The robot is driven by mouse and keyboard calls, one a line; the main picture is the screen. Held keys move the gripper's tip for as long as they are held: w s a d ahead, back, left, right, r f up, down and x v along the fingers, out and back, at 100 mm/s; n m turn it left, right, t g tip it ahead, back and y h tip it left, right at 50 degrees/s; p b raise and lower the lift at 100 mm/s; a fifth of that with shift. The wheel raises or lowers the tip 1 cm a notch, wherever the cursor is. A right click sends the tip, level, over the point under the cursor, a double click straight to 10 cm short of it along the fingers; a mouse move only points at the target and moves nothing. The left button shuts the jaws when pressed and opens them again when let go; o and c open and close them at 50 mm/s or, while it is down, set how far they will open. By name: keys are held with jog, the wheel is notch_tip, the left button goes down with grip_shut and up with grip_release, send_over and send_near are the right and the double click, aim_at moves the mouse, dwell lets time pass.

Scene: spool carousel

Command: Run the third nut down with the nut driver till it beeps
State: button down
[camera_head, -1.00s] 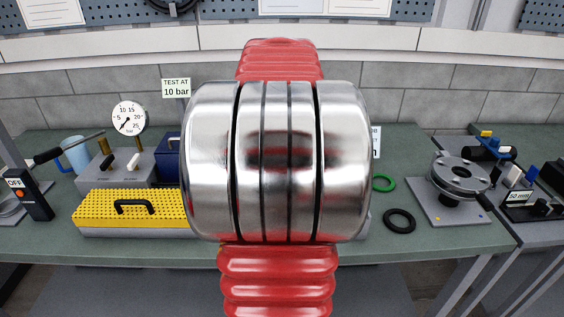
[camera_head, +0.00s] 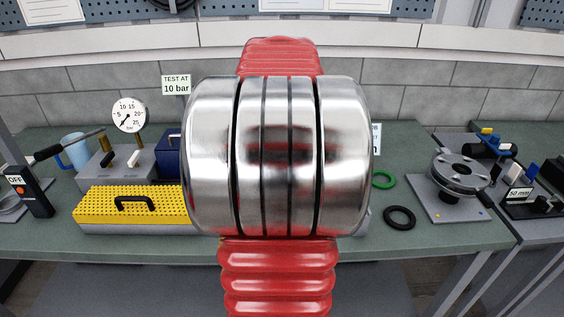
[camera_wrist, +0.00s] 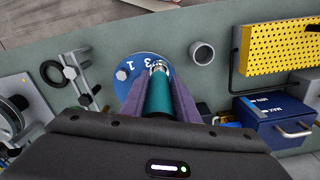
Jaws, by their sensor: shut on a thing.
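In the wrist view, my gripper (camera_wrist: 158,92) is shut on the teal nut driver (camera_wrist: 159,100), one finger on each side of it. The driver's silver socket end (camera_wrist: 159,67) points away from me, over a blue round plate (camera_wrist: 126,88) with the white digits 3 and 1. The socket is by the digit 3. It hides whatever is under it, so I cannot tell whether it sits on the third nut. A silver nut or stud (camera_wrist: 121,75) shows on the plate near its left edge. In the head view, my own arm hides the gripper, driver and plate.
A grey tube-like ring (camera_wrist: 202,53) stands right of the plate. A yellow perforated cover (camera_head: 130,206) and a gauge (camera_head: 129,115) stand left in the head view. Green (camera_head: 383,180) and black (camera_head: 399,217) rings and a flange stand (camera_head: 459,174) are right. A blue box (camera_wrist: 270,122) is close by.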

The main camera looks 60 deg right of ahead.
jog(key=shift+f, duration=0.4)
dwell(0.4)
jog(key=shift+w+a+f, duration=0.1)
jog(key=shift+f, duration=0.15)
dwell(0.9)
jog(key=shift+r, duration=0.15)
dwell(0.4)
jog(key=shift+r, duration=3.6)
